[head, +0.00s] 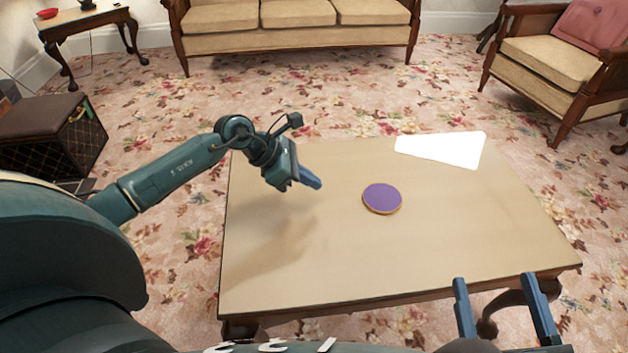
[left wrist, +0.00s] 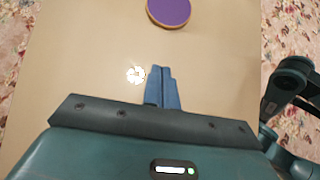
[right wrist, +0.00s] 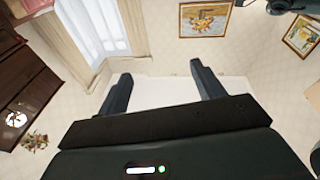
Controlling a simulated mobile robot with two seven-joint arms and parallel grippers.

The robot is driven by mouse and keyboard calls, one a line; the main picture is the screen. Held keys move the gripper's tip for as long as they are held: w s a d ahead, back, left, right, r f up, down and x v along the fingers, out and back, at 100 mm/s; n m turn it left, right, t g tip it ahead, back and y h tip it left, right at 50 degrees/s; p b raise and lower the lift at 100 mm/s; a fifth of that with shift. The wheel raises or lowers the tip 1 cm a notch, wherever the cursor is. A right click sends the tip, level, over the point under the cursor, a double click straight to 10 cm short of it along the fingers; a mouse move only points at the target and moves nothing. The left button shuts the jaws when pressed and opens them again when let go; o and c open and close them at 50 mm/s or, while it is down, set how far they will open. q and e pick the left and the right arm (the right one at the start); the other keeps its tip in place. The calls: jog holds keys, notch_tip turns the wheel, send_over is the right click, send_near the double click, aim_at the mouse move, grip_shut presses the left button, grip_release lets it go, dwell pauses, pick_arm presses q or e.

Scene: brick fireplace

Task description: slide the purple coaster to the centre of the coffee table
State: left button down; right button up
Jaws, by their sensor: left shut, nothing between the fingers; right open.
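The round purple coaster (head: 382,198) with a tan rim lies flat on the coffee table (head: 300,277), close to the middle of its top. It also shows at the top edge of the left wrist view (left wrist: 169,12), partly cut off. My left gripper (head: 312,181) is shut and empty above the table, left of the coaster and apart from it. Its closed blue fingers show in the left wrist view (left wrist: 162,88). My right gripper (head: 507,288) is open and empty at the table's front right edge. In the right wrist view its fingers (right wrist: 158,92) are spread wide, facing the room.
A bright white patch (head: 443,149) lies at the table's far right; I cannot tell whether it is an object or light. The rest of the tabletop is clear. A sofa (head: 295,25), an armchair (head: 550,60) and a dark box (head: 50,135) stand around the table on floral carpet.

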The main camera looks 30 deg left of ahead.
aim_at(366, 197)
pick_arm(q)
jog(key=b+x, duration=0.2)
jog(key=x, duration=0.6)
jog(key=shift+s, duration=0.1)
jog(key=shift+w+d+r+b, duration=0.1)
jog(key=shift+w+d+b, duration=0.55)
jog(key=shift+d, duration=0.3)
jog(key=shift+w+d+r, duration=0.1)
jog(key=shift+w+d, duration=0.25)
jog(key=shift+d, duration=0.2)
pick_arm(e)
jog(key=shift+w+a+r+n+t+y, duration=0.1)
jog(key=shift+w+r+n+t+y, duration=0.1)
jog(key=shift+r+t+y, duration=0.2)
jog(key=shift+w+a+r+n+t+y, duration=0.1)
jog(key=shift+w+r+t+y, duration=0.15)
jog(key=shift+r, duration=0.2)
pick_arm(q)
jog(key=shift+w, duration=0.1)
pick_arm(e)
jog(key=shift+s, duration=0.1)
pick_arm(q)
jog(key=shift+w+d+r, duration=0.1)
jog(key=shift+w+d, duration=0.35)
jog(key=shift+d, duration=0.25)
jog(key=shift+w, duration=0.1)
pick_arm(e)
jog(key=shift+s+f+g, duration=0.1)
jog(key=shift+f+g, duration=0.1)
jog(key=shift+g, duration=0.05)
